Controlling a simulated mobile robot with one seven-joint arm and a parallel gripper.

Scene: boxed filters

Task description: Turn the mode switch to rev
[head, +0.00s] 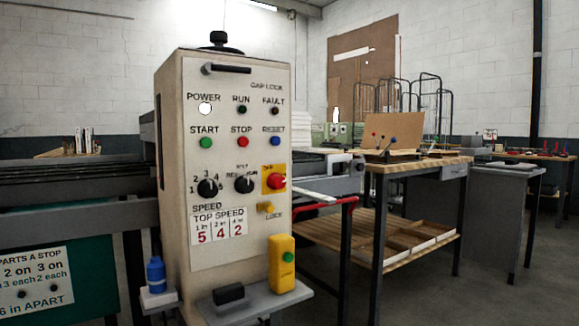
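The mode switch (244,184) is a black rotary knob on the cream control panel (222,248), in the middle of the head view. Small lettering that seems to read "REV" is at its left, with "RUN" at its right and another small label above. The knob seems to point roughly upward, but it is too small to tell its setting surely. My gripper is not in view, and nothing covers the switch.
A black speed knob (208,187) sits left of the switch, and a red knob on a yellow plate (275,180) close at its right. Push buttons are above. A shelf (265,299) with a yellow button box (282,264) juts out below. A workbench (418,164) stands right.

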